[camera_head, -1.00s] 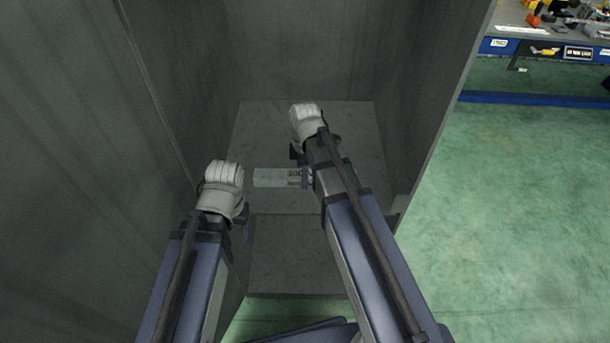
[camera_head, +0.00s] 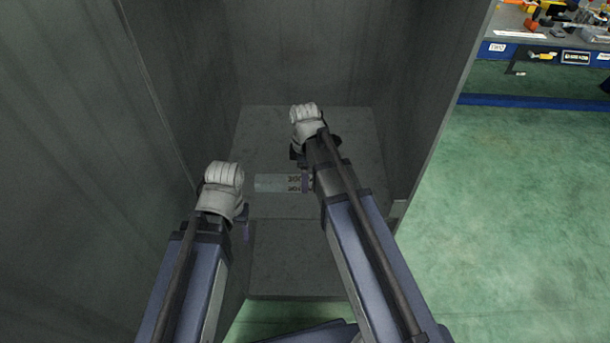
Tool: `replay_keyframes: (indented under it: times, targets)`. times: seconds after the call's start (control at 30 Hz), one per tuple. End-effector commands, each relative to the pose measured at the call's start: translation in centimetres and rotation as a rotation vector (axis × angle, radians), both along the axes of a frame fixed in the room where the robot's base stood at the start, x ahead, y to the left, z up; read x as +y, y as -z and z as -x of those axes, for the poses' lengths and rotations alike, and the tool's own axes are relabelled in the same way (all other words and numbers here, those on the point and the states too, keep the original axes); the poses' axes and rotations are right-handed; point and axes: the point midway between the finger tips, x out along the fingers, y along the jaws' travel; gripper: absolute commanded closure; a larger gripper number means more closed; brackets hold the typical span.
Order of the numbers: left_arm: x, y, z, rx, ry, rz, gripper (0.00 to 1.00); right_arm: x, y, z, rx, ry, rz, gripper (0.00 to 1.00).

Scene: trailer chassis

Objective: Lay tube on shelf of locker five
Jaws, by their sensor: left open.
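A pale tube (camera_head: 272,184) with dark print at its right end lies crosswise over the grey shelf (camera_head: 345,205) inside the locker (camera_head: 310,55). It appears to rest on the shelf. My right gripper (camera_head: 304,184) is at the tube's right end, its fingers mostly hidden under its own wrist, so I cannot see whether it touches the tube. My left gripper (camera_head: 246,222) is open and empty, left of the tube and a little nearer to me, apart from it.
Locker walls (camera_head: 190,80) close in on the left and right of my arms. Green floor (camera_head: 510,220) is clear at the right. A workbench (camera_head: 560,40) with tools stands at the far right back.

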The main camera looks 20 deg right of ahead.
Motion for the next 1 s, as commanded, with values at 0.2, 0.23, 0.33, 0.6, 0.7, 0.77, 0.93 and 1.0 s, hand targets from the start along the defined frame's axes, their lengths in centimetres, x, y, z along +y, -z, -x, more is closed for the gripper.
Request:
replay_keyframes:
  times: [0.2,0.23,0.33,0.6,0.7,0.77,0.93,1.0]
  targets:
    - [0.0,-4.0,0.0,0.000,-0.001,0.000,0.34,0.0,-4.0,0.0,0.000,0.000,0.000,0.20]
    - [0.0,-4.4,0.0,0.000,-0.001,0.000,0.34,0.0,-4.5,0.0,0.000,0.000,0.000,0.20]
    - [0.0,-6.0,0.0,0.000,-0.001,0.000,0.34,0.0,-6.0,0.0,0.000,0.000,0.000,0.20]
    - [0.0,-9.5,0.0,0.000,-0.001,0.000,0.34,0.0,-9.5,0.0,0.000,0.000,0.000,0.20]
    - [0.0,-10.0,0.0,0.000,-0.001,0.000,0.34,0.0,-10.0,0.0,0.000,0.000,0.000,0.20]
    - [0.0,-10.1,0.0,0.000,-0.001,0.000,0.34,0.0,-10.1,0.0,0.000,0.000,0.000,0.20]
    - [0.0,-10.0,0.0,0.000,-0.001,0.000,0.34,0.4,-10.0,0.4,0.002,0.017,0.002,0.20]
    - [0.0,-10.0,0.0,0.000,-0.001,0.000,0.34,1.3,-10.0,1.4,0.004,0.071,0.008,0.20]
